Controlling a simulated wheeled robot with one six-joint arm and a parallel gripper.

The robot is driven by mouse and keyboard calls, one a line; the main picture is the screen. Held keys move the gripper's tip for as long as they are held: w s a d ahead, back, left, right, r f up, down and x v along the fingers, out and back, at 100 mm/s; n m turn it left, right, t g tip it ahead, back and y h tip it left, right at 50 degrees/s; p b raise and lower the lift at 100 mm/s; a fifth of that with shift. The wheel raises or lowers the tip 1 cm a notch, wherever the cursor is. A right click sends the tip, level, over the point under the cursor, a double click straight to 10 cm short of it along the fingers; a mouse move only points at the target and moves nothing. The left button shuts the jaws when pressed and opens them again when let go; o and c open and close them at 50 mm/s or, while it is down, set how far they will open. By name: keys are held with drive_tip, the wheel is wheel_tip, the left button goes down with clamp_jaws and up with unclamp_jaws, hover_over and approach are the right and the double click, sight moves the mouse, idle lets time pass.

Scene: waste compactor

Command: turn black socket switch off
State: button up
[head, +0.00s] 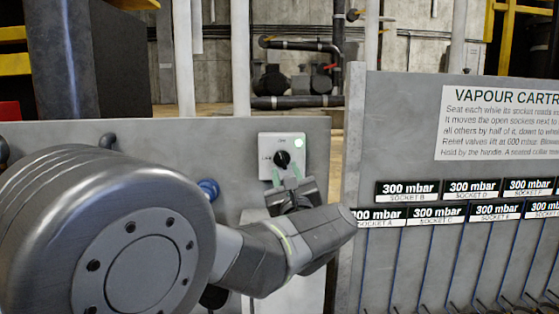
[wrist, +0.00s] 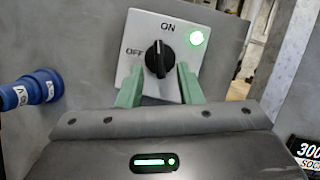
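The black socket switch (wrist: 158,59) is a rotary knob on a white square plate (wrist: 202,62), fixed to a grey panel. The plate has ON at the top, OFF at the left, and a lit green lamp (wrist: 197,38). The knob's white mark points up toward ON. My gripper (wrist: 158,80) has two green fingers, spread apart, one on each side of the knob's lower part. I cannot tell whether they touch it. In the head view my gripper (head: 290,181) is just below the knob.
A blue valve-like fitting (wrist: 38,88) sticks out left of the switch. A panel with 300 mbar displays (head: 436,214) and a Vapour Cartridge sign (head: 500,125) stands at the right. Pipes (head: 300,45) run behind the panel.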

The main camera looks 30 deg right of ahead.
sight(283, 163)
drive_tip(key=shift+p+x, duration=0.35)
drive_tip(key=shift+x, duration=1.25)
clamp_jaws()
